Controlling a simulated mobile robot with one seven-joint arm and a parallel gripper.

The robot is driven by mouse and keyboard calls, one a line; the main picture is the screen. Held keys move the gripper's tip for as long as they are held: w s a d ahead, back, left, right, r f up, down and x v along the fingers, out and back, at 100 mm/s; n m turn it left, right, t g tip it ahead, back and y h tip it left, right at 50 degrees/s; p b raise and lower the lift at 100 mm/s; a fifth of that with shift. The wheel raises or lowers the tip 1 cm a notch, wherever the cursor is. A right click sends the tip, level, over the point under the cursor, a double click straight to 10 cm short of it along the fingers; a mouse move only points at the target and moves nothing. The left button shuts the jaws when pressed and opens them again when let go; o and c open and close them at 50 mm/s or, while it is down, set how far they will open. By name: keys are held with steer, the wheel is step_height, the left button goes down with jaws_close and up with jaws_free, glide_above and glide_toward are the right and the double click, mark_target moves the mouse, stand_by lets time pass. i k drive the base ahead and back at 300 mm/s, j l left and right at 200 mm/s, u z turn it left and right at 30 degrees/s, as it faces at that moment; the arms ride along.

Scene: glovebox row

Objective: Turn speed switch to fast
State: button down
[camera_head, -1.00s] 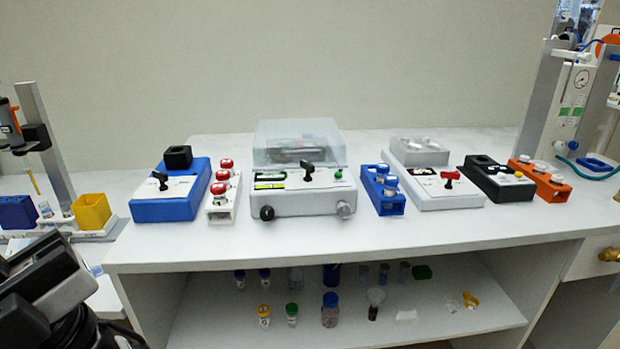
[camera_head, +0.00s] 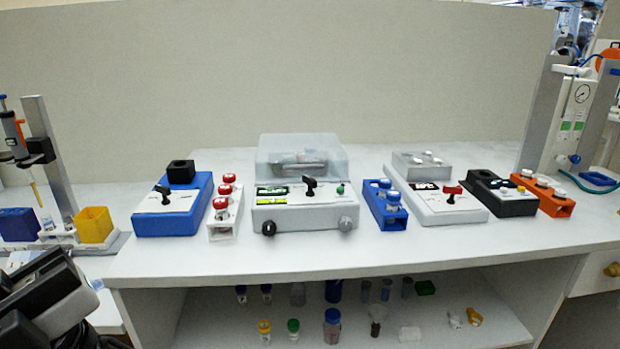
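Three devices with lever switches stand on the white bench, and their labels are too small to read, so I cannot tell which lever is the speed switch. The blue box (camera_head: 172,222) at left has a black lever (camera_head: 164,193). The white machine (camera_head: 304,217) in the middle has a clear lid, two front knobs and a black lever (camera_head: 310,186). The white machine (camera_head: 433,206) at right has a red lever (camera_head: 452,192). Black parts of my gripper (camera_head: 45,305) show at the lower left, cut by the frame edge and far from all levers. Its opening cannot be made out.
A white rack (camera_head: 225,225) with red-capped vials, a blue rack (camera_head: 384,208), a black box (camera_head: 500,194) and an orange rack (camera_head: 548,200) stand between or beside the devices. A stand with a yellow bin (camera_head: 94,225) is at far left. The bench front strip is clear.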

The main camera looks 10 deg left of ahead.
mark_target(311, 181)
steer(key=i+l+u, duration=0.1)
steer(key=l, duration=0.8)
steer(key=i+u, duration=0.15)
steer(key=u, duration=1.15)
steer(key=i+u, duration=0.2)
steer(key=i, duration=0.2)
